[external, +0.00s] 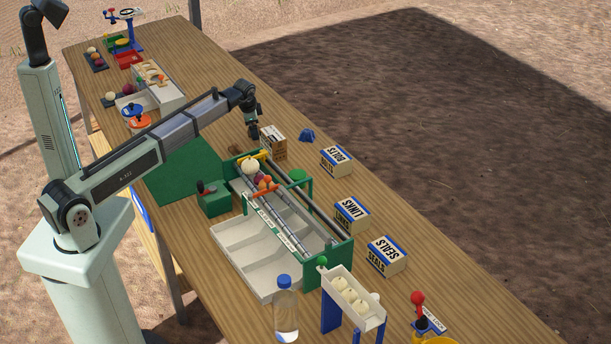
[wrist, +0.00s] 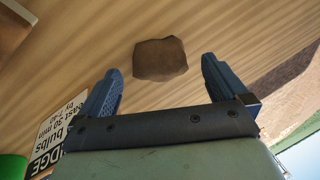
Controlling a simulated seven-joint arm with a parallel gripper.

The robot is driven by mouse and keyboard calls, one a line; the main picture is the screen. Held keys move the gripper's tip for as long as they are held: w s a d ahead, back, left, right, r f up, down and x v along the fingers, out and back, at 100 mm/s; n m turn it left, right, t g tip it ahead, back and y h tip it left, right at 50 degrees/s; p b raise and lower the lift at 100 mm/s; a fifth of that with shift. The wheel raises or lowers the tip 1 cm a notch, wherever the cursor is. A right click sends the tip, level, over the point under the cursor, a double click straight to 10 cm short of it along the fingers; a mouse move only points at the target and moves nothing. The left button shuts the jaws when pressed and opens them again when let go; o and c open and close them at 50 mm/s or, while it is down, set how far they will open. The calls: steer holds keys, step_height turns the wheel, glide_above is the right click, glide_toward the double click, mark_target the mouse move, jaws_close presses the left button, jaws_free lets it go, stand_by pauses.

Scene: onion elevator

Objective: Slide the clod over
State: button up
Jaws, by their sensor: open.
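The clod (wrist: 160,59) is a dark brown, rough lump on the wooden table in the wrist view. It lies ahead of my gripper (wrist: 158,84), roughly centred in the gap between the two blue fingertips. The fingers are spread wide and nothing is between them; they look apart from the clod. In the external view a small brown lump, which looks like the clod (external: 235,149), lies on the table left of the label box. My gripper (external: 254,134) points down there, just above and right of it. Its fingertips are too small to make out in that view.
A label box (external: 273,142) stands close right of my gripper; its printed face shows in the wrist view (wrist: 58,128). The green-ended sorter with rails (external: 327,262) is in front. A green mat (external: 190,170) lies left.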

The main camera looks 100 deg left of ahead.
steer(key=v, duration=1.2)
steer(key=shift+r, duration=0.35)
steer(key=shift+w+d, duration=0.1)
steer(key=shift+d, duration=0.05)
